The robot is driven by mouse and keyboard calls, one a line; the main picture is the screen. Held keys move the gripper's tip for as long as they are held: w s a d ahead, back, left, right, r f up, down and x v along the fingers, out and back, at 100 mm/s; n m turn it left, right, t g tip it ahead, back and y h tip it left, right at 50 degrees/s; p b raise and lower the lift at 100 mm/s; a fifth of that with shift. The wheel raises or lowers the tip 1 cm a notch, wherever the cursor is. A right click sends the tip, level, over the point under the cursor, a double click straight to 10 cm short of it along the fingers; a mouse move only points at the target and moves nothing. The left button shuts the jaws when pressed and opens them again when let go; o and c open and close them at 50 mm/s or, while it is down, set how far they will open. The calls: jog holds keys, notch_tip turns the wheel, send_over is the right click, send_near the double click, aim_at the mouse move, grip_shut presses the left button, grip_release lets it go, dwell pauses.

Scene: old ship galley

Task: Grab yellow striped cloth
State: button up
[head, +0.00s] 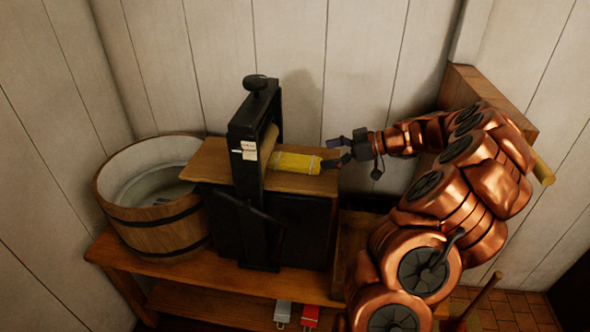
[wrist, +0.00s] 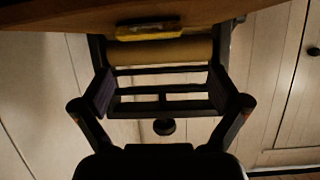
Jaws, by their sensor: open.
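The yellow striped cloth (head: 297,163) lies on the wooden board of a black-framed mangle (head: 243,150), just right of its roller. In the head view my gripper (head: 333,154) is open and empty at the right end of the cloth; I cannot tell whether a finger touches it. In the wrist view the cloth (wrist: 150,34) shows as a narrow yellow strip at the top, beyond my open fingers (wrist: 160,92).
A wooden tub (head: 150,225) stands left of the mangle on a wooden bench (head: 110,250). A grey tag-like item (head: 284,313) and a red one (head: 310,316) are low down below. A plank wall (head: 350,60) closes the back, and a wooden cabinet stands behind my arm.

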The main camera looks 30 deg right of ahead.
aim_at(301, 161)
jog(key=shift+d+f, duration=0.5)
jog(key=shift+f, duration=0.15)
jog(key=p+x, duration=0.1)
jog(key=x, duration=0.1)
jog(key=p+x, duration=0.1)
jog(key=x, duration=0.1)
jog(key=p+x, duration=0.1)
jog(key=x, duration=0.1)
jog(key=shift+w+a+r, duration=0.15)
jog(key=shift+w+r, duration=0.1)
jog(key=shift+r, duration=0.1)
jog(key=shift+w+a+f, duration=0.35)
jog(key=shift+w, duration=0.05)
jog(key=c, duration=1.4)
jog(key=shift+o, duration=0.2)
jog(key=shift+b, duration=0.45)
